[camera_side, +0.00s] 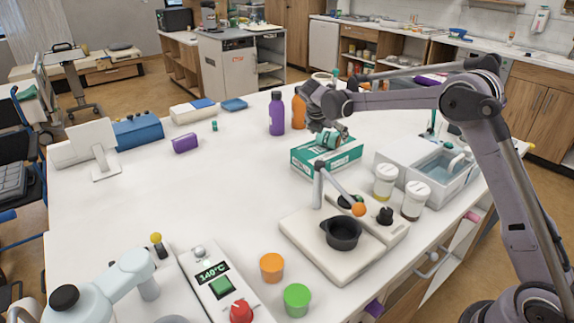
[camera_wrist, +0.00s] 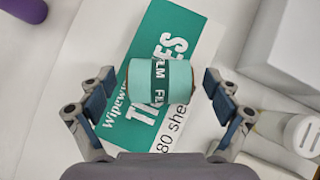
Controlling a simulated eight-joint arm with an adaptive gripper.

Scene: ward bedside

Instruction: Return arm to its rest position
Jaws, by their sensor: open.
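My gripper (camera_side: 322,122) is over the green and white tissue box (camera_side: 345,158) at the back right of the white table. In the wrist view my gripper (camera_wrist: 160,82) is open, with one finger on each side of a teal roll with a dark "FILM" band (camera_wrist: 160,82). Gaps show between the fingers and the roll. The roll appears to lie on the box top, and it also shows below my gripper in the side view (camera_side: 328,140). The box's printed top shows in the wrist view (camera_wrist: 185,40). My arm reaches in from the right.
Purple (camera_side: 277,113) and orange (camera_side: 298,112) bottles stand behind the box. A white basin unit (camera_side: 440,165), two lidded jars (camera_side: 385,181) and a white device with a black cup (camera_side: 341,233) are close on the right and front. The table's left middle is clear.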

